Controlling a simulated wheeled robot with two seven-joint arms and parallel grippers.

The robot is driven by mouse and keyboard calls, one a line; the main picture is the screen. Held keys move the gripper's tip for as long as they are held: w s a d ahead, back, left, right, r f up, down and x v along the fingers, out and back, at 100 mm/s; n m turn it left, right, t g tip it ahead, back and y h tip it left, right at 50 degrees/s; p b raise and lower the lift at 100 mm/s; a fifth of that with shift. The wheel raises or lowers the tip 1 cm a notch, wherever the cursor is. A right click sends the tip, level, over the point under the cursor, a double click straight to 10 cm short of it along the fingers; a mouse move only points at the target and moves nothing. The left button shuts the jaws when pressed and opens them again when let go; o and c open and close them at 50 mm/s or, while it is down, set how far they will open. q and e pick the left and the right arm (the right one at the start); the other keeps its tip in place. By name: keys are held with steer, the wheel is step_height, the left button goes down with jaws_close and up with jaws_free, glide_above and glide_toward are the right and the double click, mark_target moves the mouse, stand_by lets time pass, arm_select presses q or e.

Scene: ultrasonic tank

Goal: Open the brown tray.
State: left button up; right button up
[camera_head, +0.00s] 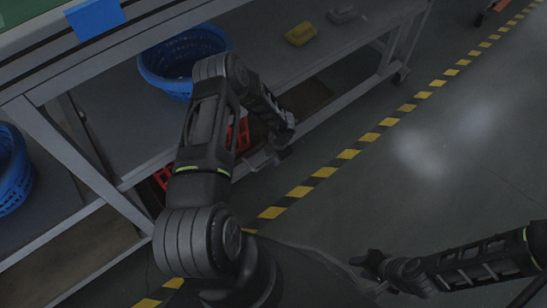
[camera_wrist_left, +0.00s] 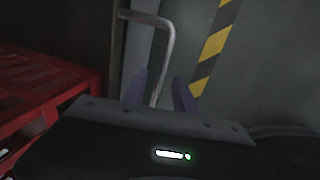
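A brown panel (camera_head: 309,98), apparently the brown tray, sits low under the grey table, partly hidden behind my left arm. A bent grey metal handle (camera_wrist_left: 168,50) stands out in the left wrist view. My left gripper (camera_head: 277,158) is low beside the table's near edge. In the left wrist view its two purple fingers (camera_wrist_left: 160,85) stand apart, with the handle's bar appearing between them and gaps on both sides. I cannot tell whether they touch it. My right gripper (camera_head: 364,275) is over the floor at lower right, its fingers seeming apart and empty.
A red crate (camera_head: 163,176) is low under the table, and also shows in the left wrist view (camera_wrist_left: 42,88). Blue baskets (camera_head: 165,84) and a yellow item (camera_head: 300,34) are on the shelf. Yellow-black tape (camera_head: 325,172) crosses the floor. Floor at right is clear.

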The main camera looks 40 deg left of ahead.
arm_select(q)
steer(key=shift+c, duration=0.5)
jaws_close()
stand_by(1.0)
